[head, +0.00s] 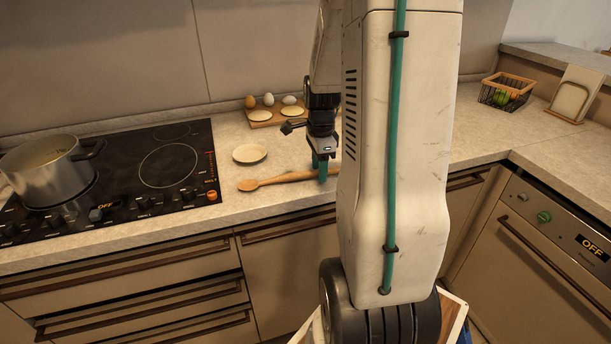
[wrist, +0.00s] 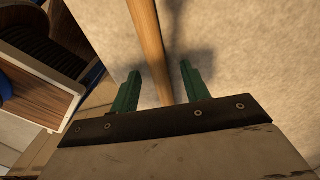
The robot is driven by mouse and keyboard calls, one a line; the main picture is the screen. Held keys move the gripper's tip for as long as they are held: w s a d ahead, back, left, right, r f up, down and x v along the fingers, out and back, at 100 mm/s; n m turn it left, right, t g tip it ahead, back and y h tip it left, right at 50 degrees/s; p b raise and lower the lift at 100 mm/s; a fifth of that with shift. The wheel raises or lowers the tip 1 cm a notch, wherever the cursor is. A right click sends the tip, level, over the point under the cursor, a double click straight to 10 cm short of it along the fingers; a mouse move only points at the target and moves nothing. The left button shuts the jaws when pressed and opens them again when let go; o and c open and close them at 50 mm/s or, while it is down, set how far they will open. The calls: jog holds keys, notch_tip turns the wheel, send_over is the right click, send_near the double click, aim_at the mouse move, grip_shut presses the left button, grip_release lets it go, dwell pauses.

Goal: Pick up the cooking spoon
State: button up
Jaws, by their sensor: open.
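The wooden cooking spoon (head: 284,179) lies on the counter near its front edge, bowl to the left. The right part of its handle is hidden behind my arm in the head view. My gripper (head: 320,168) points down over the handle. In the wrist view the handle (wrist: 150,50) runs between the two green fingers of my gripper (wrist: 158,88), which are apart on either side of it. The fingers are open, and I cannot tell how far above the counter they are.
A small plate (head: 250,153) lies just behind the spoon. A board with eggs (head: 262,120) stands further back. The stove (head: 140,170) with a pot (head: 48,170) is at left. A wire basket (head: 505,92) is at back right.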

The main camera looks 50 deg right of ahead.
grip_shut()
jog(key=shift+r, duration=0.15)
